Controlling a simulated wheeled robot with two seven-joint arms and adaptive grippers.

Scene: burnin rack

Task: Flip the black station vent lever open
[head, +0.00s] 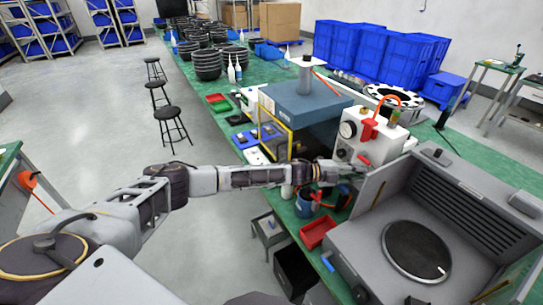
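My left arm reaches across from the left, and its gripper (338,172) is in front of the white station box (362,138), beside the left wall of the grey station (372,195). The fingers are small and blend with dark parts behind them, so I cannot tell if they are open or shut. The white box has a round gauge, a red handle (369,130) and an orange looped hose. The grey station holds a black round plate (416,251) and has a slotted back panel. I cannot clearly make out a black vent lever. My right gripper is not in view.
A blue-topped machine (305,101) with a yellow-edged frame stands left of the white box. A red bin (317,232) and a blue cup (304,204) are near the gripper. Blue crates (385,58) stand behind. Stools (170,115) stand on open floor at left.

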